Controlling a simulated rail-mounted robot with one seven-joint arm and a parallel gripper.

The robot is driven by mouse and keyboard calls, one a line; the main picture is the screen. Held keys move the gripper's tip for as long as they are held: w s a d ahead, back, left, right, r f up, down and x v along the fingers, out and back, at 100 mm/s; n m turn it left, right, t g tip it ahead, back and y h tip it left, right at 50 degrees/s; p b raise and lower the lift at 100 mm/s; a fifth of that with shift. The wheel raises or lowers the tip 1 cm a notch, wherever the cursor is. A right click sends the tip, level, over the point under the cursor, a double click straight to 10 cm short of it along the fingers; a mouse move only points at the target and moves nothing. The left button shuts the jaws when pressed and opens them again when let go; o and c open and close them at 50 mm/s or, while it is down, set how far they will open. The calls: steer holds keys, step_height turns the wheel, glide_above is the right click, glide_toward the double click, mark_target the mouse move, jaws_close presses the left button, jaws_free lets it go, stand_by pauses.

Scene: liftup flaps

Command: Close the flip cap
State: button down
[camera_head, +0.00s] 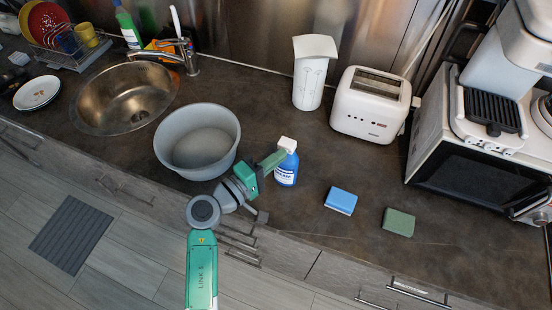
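A blue bottle (286,172) with a white cap (287,145) stands upright on the dark counter, right of the grey bowl. The cap is small in this view, and I cannot tell how far its lid is open. My gripper (270,163) is close to the left side of the bottle, at about cap height in the picture. I cannot tell whether it touches the bottle. Its fingers are not clearly seen, so their opening cannot be told.
A large grey bowl (197,142) stands close left of my gripper. A blue sponge (341,200) and a green sponge (398,222) lie to the right. A toaster (371,104) and a white pitcher (313,75) stand behind. The counter right of the bottle is mostly clear.

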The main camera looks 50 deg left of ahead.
steer(key=c, duration=1.6)
jaws_free()
steer(key=s, duration=0.7)
steer(key=shift+s+f, duration=0.1)
steer(key=shift+s, duration=0.3)
